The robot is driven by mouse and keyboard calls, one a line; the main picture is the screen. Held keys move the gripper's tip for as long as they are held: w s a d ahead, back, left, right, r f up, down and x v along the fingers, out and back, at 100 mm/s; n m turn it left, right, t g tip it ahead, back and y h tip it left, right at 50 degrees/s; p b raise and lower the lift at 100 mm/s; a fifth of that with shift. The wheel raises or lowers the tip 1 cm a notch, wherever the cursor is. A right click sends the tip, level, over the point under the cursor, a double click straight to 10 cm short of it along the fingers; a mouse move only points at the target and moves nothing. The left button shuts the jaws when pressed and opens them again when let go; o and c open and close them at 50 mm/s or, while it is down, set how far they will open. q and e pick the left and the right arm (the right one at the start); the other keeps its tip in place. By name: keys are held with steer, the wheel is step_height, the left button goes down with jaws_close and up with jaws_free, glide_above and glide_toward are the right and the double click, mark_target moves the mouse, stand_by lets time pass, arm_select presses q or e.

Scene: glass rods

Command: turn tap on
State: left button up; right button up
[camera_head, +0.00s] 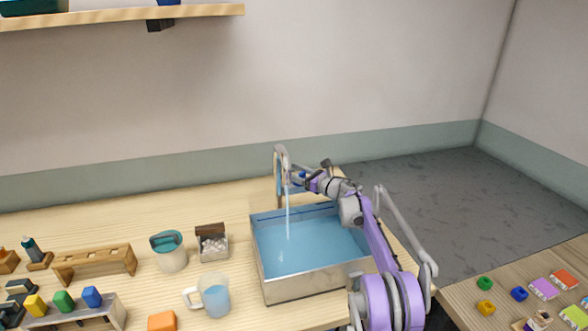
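The tap (281,165) is a curved metal spout standing at the back left of the metal sink (300,285). A thin stream of water (287,215) falls from it into the sink, where blue water (312,243) shows. My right arm comes in from the lower right and reaches over the sink. My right gripper (300,178) is at the tap, just right of the spout. Its fingers are small and partly hidden, so I cannot tell whether they are open or shut, or whether they touch the tap. My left gripper is not in view.
Left of the sink stand a clear mug (215,298), a teal-lidded pot (172,255) and a small box of white pieces (212,243). A wooden rack (95,264) is farther left. A shelf (120,16) hangs above. Another table (460,295) holds coloured pieces.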

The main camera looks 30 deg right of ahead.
steer(key=shift+n+y, duration=0.3)
steer(key=o, duration=1.4)
